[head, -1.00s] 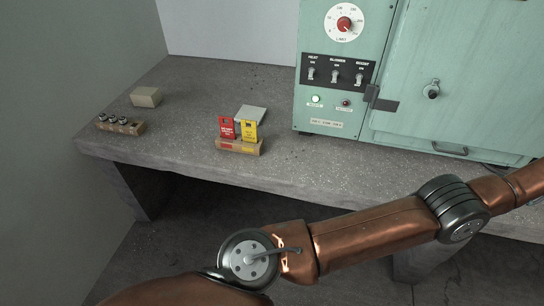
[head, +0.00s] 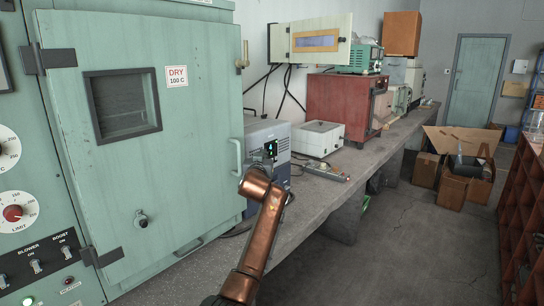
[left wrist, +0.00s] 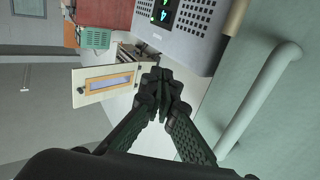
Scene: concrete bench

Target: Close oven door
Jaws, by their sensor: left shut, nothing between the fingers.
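The oven is a large pale green cabinet. The door's upright handle (head: 236,165) is near that edge. My copper left arm reaches up from the bottom to just right of the handle; its fingers are hard to make out there. In the left wrist view my left gripper (left wrist: 163,82) is shut and empty, with the pale handle (left wrist: 258,95) to its right, apart from it. My right gripper is out of view.
A grey instrument (head: 280,132) with a lit display stands just beyond the door edge. A white box (head: 318,140) and a red oven (head: 340,102) stand farther along the bench. The floor (head: 400,245) to the right is clear, with cardboard boxes (head: 455,188) farther back.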

